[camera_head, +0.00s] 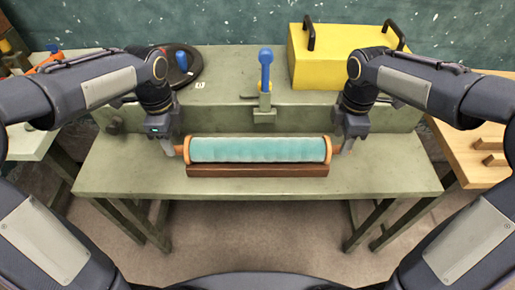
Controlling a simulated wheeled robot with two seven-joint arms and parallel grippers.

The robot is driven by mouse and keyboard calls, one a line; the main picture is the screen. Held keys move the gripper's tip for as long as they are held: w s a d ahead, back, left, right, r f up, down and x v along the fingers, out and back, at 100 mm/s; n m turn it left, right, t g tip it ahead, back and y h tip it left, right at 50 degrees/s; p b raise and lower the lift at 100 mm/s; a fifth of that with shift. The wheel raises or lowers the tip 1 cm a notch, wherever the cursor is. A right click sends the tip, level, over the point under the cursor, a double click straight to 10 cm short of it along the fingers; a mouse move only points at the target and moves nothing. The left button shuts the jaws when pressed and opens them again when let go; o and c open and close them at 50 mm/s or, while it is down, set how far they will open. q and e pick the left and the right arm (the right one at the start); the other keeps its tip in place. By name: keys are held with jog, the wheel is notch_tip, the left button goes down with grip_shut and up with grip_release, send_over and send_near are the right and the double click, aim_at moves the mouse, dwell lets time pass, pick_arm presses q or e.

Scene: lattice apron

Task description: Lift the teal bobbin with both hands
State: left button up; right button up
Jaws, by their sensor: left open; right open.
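The teal bobbin (258,150) lies sideways on a dark brown wooden base (257,171) near the middle of the green bench (130,178). It has an orange-brown flange at each end. My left gripper (174,148) is open at the bobbin's left end, close to the left flange. My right gripper (341,146) is open at the bobbin's right end, close to the right flange. I cannot tell whether either gripper touches the bobbin. The fingertips are small and partly hidden.
Behind the bobbin stands a blue-handled clamp (265,75). A yellow box (330,58) with dark handles sits at the back right. A dark round plate with a blue knob (181,64) is at the back left. A wooden table (462,152) adjoins on the right. The bench front is clear.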

aim_at(175, 147)
pick_arm(q)
notch_tip(175, 147, down, 5)
jog(key=shift+r, duration=0.1)
pick_arm(e)
notch_tip(175, 147, down, 5)
jog(key=shift+r, duration=0.1)
pick_arm(q)
grip_shut()
pick_arm(e)
grip_shut()
